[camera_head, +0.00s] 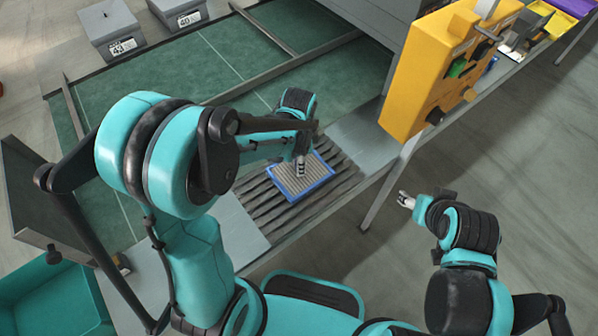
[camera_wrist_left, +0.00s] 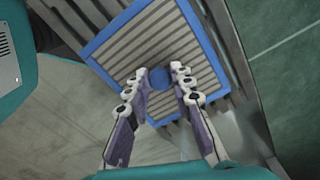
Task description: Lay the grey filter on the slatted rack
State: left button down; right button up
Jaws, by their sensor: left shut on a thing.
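The grey filter (camera_head: 313,181) is a pleated panel in a blue frame, with a round blue knob in its middle. It is over the dark slatted rack (camera_head: 262,203) and hides part of the slats. I cannot tell whether it touches them. My left gripper (camera_head: 300,170) is above the filter's middle. In the left wrist view, its fingertips (camera_wrist_left: 161,76) are closed around the blue knob of the filter (camera_wrist_left: 130,50), with rack slats (camera_wrist_left: 226,45) showing beyond the frame. My right gripper (camera_head: 403,200) is away to the right, off the bench; its finger opening is too small to judge.
A yellow control box (camera_head: 425,75) stands right of the rack. A green mat (camera_head: 190,70) covers the surface behind it. Grey numbered boxes (camera_head: 112,30) are at the top left. A teal bin (camera_head: 50,300) stands lower left. Bare grey plates flank the rack.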

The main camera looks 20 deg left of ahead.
pick_arm(q)
notch_tip(320, 180, down, 4)
jog(key=shift+f+b, duration=0.1)
jog(key=shift+b, duration=0.9)
jog(key=shift+r, duration=0.2)
jog(key=shift+f, duration=0.1)
jog(key=c, duration=1.7)
grip_release()
jog(key=shift+f, duration=0.1)
jog(key=shift+c, duration=0.2)
jog(key=o, duration=0.4)
